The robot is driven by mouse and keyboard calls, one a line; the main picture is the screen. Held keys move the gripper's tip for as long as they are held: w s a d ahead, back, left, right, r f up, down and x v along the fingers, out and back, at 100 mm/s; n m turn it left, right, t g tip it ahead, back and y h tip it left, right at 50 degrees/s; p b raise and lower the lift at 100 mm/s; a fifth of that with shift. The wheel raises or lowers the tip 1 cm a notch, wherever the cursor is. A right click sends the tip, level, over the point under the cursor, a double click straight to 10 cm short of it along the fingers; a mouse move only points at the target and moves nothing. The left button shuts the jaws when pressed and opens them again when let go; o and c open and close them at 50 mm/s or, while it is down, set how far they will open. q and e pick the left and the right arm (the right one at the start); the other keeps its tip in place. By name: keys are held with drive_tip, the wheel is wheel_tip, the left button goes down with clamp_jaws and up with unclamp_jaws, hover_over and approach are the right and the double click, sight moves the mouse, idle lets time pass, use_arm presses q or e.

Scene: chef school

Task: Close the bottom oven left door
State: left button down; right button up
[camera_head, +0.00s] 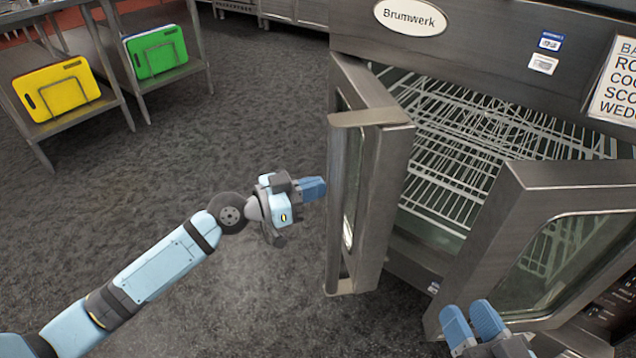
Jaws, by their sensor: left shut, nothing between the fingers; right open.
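The oven (450,48) is a dark steel unit with a "Brumwerk" plate. Its left door (372,205) stands open, swung out toward me, with a vertical handle bar along its front edge. Its right door (545,225) with a glass pane is also open. My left gripper (318,187) is shut and empty, its blue fingertips just left of the left door's outer edge; I cannot tell whether they touch it. My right gripper (475,318) is open and empty at the bottom, in front of the right door's lower part.
Wire racks (465,140) fill the oven behind the doors. Metal tables at the upper left hold a yellow cutting board (57,90) and a green cutting board (157,53). The dark floor (180,150) left of the oven is clear.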

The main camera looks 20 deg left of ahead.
use_arm(q)
drive_tip(key=shift+w+d, duration=0.3)
drive_tip(key=shift+d, duration=0.05)
